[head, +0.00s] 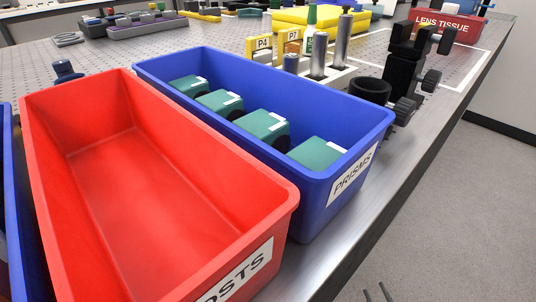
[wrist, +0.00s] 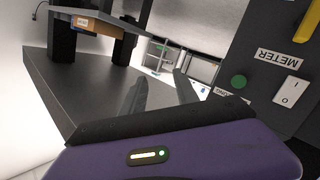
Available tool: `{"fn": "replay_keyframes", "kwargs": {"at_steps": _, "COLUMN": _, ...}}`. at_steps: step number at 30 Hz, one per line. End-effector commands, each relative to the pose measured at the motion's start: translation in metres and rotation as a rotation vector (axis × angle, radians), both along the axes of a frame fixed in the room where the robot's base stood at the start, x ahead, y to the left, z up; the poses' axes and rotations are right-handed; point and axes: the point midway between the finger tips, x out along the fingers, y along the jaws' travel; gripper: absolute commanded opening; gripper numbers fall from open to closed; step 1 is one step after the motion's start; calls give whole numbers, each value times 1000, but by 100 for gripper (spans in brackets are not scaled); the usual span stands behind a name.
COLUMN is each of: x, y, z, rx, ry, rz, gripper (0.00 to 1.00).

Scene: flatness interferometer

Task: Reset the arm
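My gripper (head: 376,293) shows only as two dark fingertips at the bottom edge of the head view, over the grey floor beside the bench. The tips stand apart with nothing seen between them. The rest of my arm is out of the head view.
An empty red bin (head: 160,230) and a blue PRISMS bin (head: 345,190) with several green blocks stand at the bench's near edge. A red LENS TISSUE box (head: 443,26) is farther back. In the wrist view, a METER panel (wrist: 275,75) with a white switch is at right.

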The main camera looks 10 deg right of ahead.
Motion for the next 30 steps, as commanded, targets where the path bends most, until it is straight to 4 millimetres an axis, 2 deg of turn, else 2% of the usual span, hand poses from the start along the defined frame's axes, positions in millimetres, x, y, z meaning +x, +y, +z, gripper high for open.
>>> {"fn": "replay_keyframes", "kwargs": {"at_steps": 3, "x": -28, "y": 10, "z": 39, "rx": -5, "ry": -58, "rz": -80, "gripper": 36}}
{"fn": "replay_keyframes", "kwargs": {"at_steps": 8, "x": -68, "y": 31, "z": 92, "rx": 43, "ry": -109, "rz": -159, "gripper": 36}}
{"fn": "replay_keyframes", "kwargs": {"at_steps": 21, "x": -182, "y": 115, "z": 229, "rx": 349, "ry": -83, "rz": -181, "gripper": 36}}
{"fn": "replay_keyframes", "kwargs": {"at_steps": 25, "x": -207, "y": 135, "z": 262, "rx": 440, "ry": -48, "rz": -156, "gripper": 36}}
{"fn": "replay_keyframes", "kwargs": {"at_steps": 30, "x": -231, "y": 154, "z": 291, "rx": 514, "ry": -6, "rz": -123, "gripper": 36}}
